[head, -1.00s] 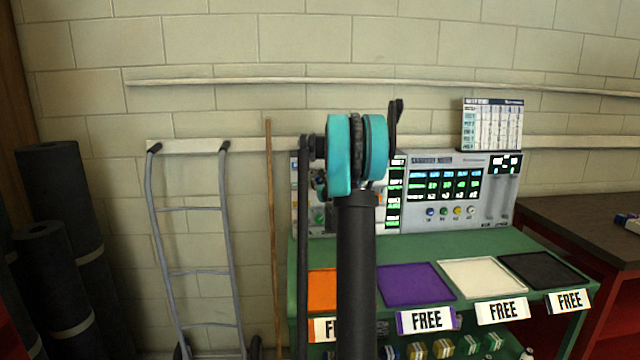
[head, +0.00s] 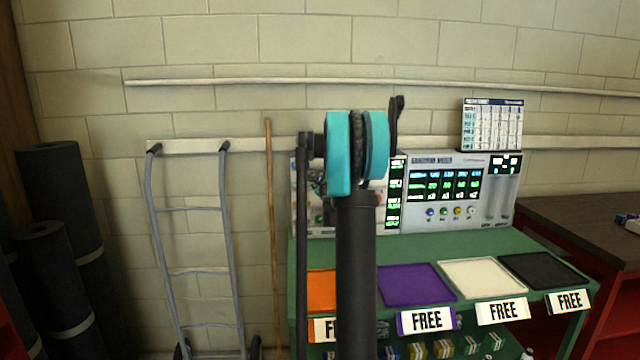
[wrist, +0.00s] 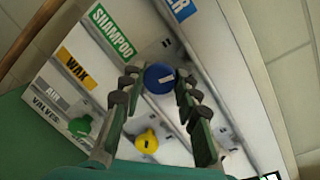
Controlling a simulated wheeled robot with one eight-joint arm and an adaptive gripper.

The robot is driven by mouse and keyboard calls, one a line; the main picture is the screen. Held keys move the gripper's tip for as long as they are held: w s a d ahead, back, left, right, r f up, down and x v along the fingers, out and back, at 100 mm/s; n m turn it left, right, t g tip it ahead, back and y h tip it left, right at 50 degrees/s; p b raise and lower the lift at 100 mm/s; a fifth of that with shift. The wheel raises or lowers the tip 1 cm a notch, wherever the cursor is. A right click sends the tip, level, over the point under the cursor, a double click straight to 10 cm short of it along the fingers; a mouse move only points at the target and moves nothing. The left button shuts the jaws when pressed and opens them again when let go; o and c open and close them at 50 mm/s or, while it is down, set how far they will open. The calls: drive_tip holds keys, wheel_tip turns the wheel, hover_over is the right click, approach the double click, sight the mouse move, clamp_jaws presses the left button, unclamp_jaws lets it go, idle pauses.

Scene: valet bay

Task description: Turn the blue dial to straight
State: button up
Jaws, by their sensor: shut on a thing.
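The blue dial (wrist: 158,79) is a round knob with a short white mark on its face, on a white panel tilted in the wrist view. The white mark is small, and I cannot tell its exact angle relative to the panel. My gripper (wrist: 157,71) has one finger on each side of the dial and is shut on it. In the head view the gripper and the dial are hidden behind my arm.
A yellow dial (wrist: 147,141) and a green dial (wrist: 80,126) sit on the same panel. A console with screens (head: 446,185) stands on a green bench (head: 470,245) with coloured trays. A hand truck (head: 190,240) leans on the wall at left.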

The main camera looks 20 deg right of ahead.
drive_tip(key=n, duration=0.5)
drive_tip(key=shift+a+g+h, duration=0.15)
drive_tip(key=shift+g+h, duration=0.25)
drive_tip(key=n+h, duration=0.1)
drive_tip(key=n, duration=0.3)
drive_tip(key=shift+f+n, duration=0.1)
drive_tip(key=shift+n, duration=0.3)
drive_tip(key=o, duration=1.2)
drive_tip(key=shift+c, duration=0.2)
drive_tip(key=v, duration=1.2)
drive_tip(key=shift+r, duration=0.2)
drive_tip(key=shift+a, duration=0.1)
